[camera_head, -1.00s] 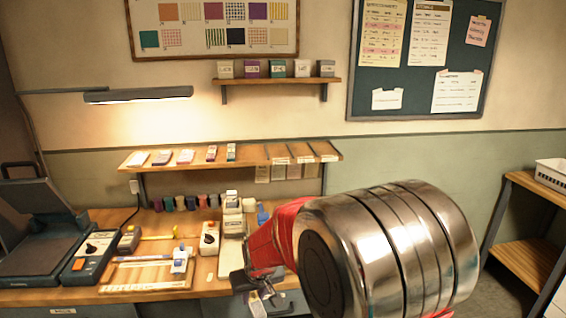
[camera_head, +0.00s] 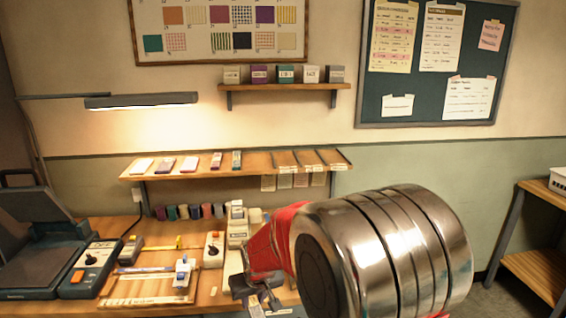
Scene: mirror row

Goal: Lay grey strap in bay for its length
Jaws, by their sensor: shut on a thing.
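My gripper (camera_head: 258,288) is low in the middle, over the front edge of the workbench, at the end of my red and metal arm. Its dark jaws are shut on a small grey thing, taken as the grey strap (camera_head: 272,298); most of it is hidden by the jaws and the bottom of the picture. The wall shelf (camera_head: 200,165) behind has divided bays (camera_head: 312,159) on its right part, with pale tags hanging below. The bays look empty from here; the tag writing is too small to read. My gripper is apart from and below them.
The wooden workbench (camera_head: 215,296) carries a grey press (camera_head: 45,245), a control box (camera_head: 93,268), a ruled board (camera_head: 150,288) and several coloured spools (camera_head: 195,212). Swatches lie on the shelf's left part. A side stand (camera_head: 535,270) is at right, with floor between.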

